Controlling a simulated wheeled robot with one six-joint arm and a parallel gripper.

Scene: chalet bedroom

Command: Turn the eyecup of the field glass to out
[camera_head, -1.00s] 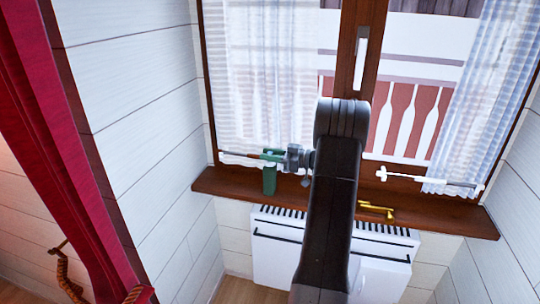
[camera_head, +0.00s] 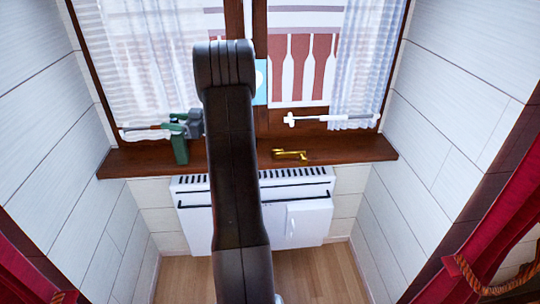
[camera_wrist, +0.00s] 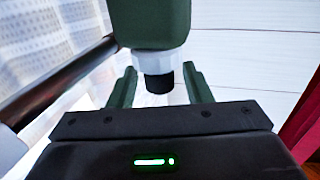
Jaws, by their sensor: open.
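The field glass (camera_head: 180,152) is a dark green upright body on the wooden window sill, left of my arm in the head view. In the wrist view its green body (camera_wrist: 150,20) comes in from the top, with a pale ring and a short black eyecup (camera_wrist: 158,83) at the near end. My gripper (camera_wrist: 159,70) is open, with one green finger on each side of the eyecup and visible gaps between. In the head view my gripper (camera_head: 174,127) is at the top of the field glass. The far side of the eyecup is hidden.
A brass-coloured item (camera_head: 290,154) lies on the window sill (camera_head: 345,150) right of my arm. White checked curtains (camera_head: 150,60) hang at the window, on rods close to my gripper. A white heater (camera_head: 310,190) stands below. Red drapes (camera_head: 500,240) hang nearer.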

